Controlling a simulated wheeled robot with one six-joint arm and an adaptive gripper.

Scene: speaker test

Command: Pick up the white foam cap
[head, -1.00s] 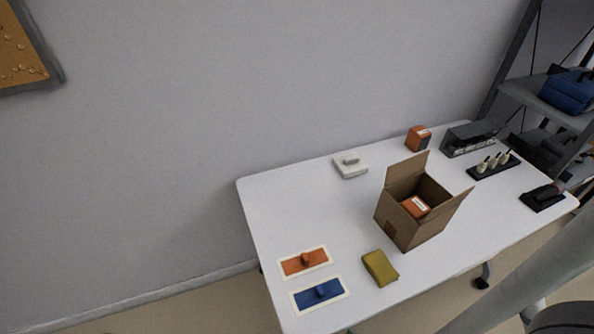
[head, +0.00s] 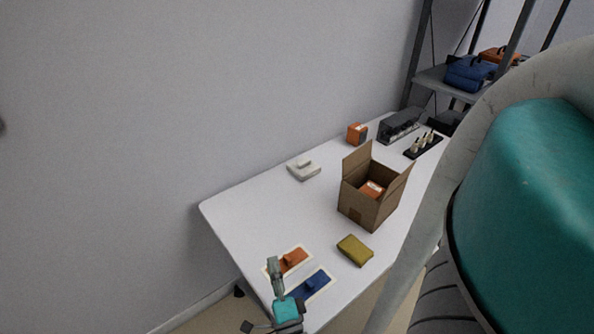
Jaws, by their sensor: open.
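The white foam cap (head: 304,171), a pale flat block with a small raised piece on top, lies near the back edge of the white table (head: 240,215), close to the wall. My gripper (head: 270,326) shows only in small dark parts at the bottom edge, below my teal wrist. It is open, with nothing seen in it, and is far in front of the cap. Its exact shape is partly cut off by the picture edge.
An open cardboard box (head: 365,208) with an orange item inside stands right of the cap. An olive sponge-like block (head: 355,250), an orange panel (head: 292,258) and a blue panel (head: 313,284) lie in front. An orange box (head: 357,133) stands behind. The table's left part is bare.

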